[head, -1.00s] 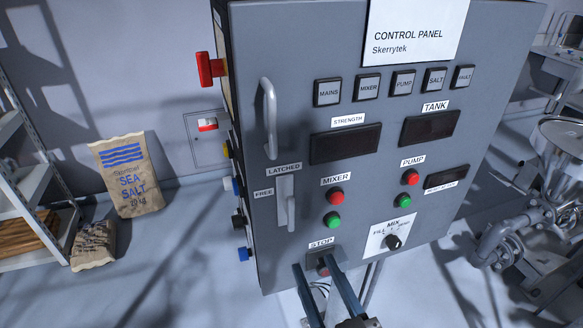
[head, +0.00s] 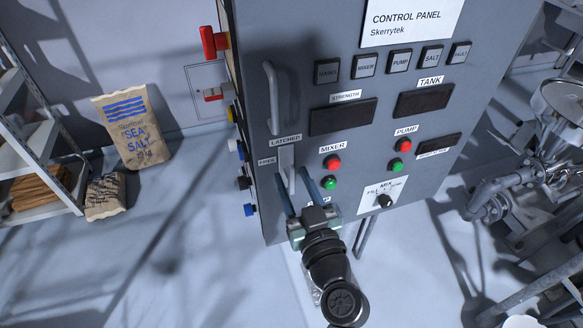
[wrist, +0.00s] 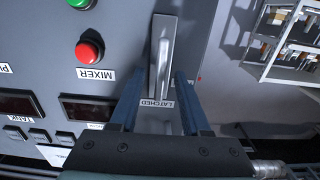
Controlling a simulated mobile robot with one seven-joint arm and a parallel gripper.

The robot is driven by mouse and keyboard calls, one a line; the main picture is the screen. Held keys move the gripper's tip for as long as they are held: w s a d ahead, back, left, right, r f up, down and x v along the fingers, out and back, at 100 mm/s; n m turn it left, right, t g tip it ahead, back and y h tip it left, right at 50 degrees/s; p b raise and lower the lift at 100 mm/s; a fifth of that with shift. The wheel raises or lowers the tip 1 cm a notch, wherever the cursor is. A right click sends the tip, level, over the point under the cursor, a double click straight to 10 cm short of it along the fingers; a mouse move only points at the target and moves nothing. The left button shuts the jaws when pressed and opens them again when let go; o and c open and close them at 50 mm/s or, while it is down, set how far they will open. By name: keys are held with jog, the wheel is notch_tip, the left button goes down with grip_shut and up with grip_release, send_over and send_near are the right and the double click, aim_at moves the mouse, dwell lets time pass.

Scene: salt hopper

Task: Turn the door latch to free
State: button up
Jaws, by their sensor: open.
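The door latch (head: 289,168) is a pale grey lever on the front of the grey control panel cabinet. It stands upright below the LATCHED label (head: 285,141), with the FREE label (head: 267,161) to its left. The wrist view shows the latch (wrist: 162,57) upside down, in line with its LATCHED label. My gripper (head: 292,178) is open and empty. Its two blue fingers appear on either side of the lever in the wrist view (wrist: 160,82). I cannot tell how far the fingertips are from the panel. My gripper hides the STOP button.
A fixed door handle (head: 271,98) stands out above the latch. The MIXER red button (head: 333,162) and green button (head: 329,183) are close to the right. A red switch (head: 212,42) juts from the cabinet's left side. A salt sack (head: 132,128) leans at the wall.

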jog(key=shift+w+a, duration=0.25)
jog(key=shift+w, duration=0.45)
jog(key=shift+c, duration=0.2)
grip_shut()
